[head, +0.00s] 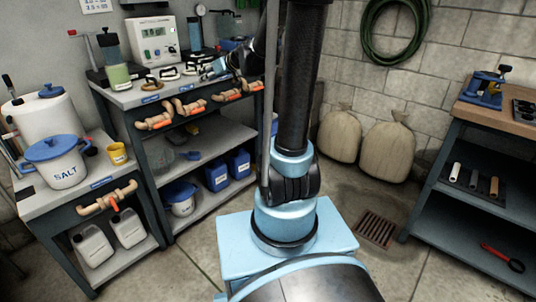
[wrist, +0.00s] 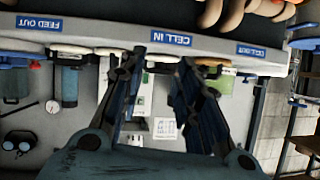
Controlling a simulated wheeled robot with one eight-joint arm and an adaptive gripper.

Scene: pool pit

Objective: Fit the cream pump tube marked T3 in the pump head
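Several looped pump tubes lie along the front of the bench top in the head view: a tan one (head: 149,82), a pale one (head: 168,73) and another pale one (head: 190,69). No T3 mark is legible on any. My gripper (head: 213,71) is just above the bench at the right of these tubes. In the wrist view my gripper (wrist: 160,62) is open, with nothing held between its fingers.
The bench front (wrist: 110,32) carries labels FEED OUT, CELL IN and CELL OUT, with orange-handled pipes (head: 191,107) below. A green-filled cylinder (head: 113,72) stands at the bench's left. A right-hand shelf holds white, dark and tan cylinders (head: 494,186). Floor between is mostly clear.

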